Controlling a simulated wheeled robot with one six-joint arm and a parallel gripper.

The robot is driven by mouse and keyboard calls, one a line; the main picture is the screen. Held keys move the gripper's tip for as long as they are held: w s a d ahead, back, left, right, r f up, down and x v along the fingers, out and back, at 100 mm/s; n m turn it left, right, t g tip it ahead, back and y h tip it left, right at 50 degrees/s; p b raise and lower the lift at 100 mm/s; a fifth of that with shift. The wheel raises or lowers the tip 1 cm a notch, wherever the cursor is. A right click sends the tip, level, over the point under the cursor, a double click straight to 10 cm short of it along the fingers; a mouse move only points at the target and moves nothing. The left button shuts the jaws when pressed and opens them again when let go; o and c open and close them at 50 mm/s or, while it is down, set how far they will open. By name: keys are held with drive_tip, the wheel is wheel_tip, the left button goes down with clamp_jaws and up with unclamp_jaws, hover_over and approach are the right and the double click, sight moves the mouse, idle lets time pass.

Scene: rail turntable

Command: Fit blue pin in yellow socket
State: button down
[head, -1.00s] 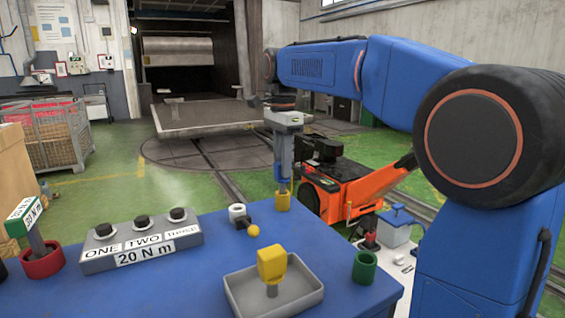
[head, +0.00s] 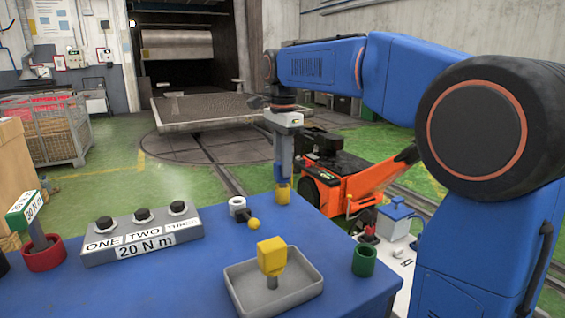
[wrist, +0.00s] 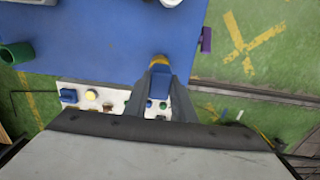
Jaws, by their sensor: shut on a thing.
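My gripper (head: 283,178) points down over the far edge of the blue table and is shut on the blue pin (head: 280,175). The yellow socket (head: 283,196) stands upright on the table directly below the pin. In the head view the pin's lower end meets the socket's top; how deep it sits cannot be told. In the wrist view the blue pin (wrist: 160,82) shows between the fingers, with the yellow rim of the socket (wrist: 159,59) just beyond it. The fingers and pin hide most of the socket there.
A white ring with a yellow ball-ended piece (head: 253,224) lies left of the socket. A grey tray (head: 235,292) holds a yellow-headed part (head: 271,255). A green cup (head: 366,261), a red cup (head: 44,256) and a button box (head: 143,236) stand around. An orange machine (head: 345,186) is behind the table.

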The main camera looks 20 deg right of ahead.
drive_tip(key=shift+f, duration=0.8)
drive_tip(key=c, duration=1.4)
unclamp_jaws()
wheel_tip(320, 180, up, 17)
drive_tip(key=shift+r, duration=0.2)
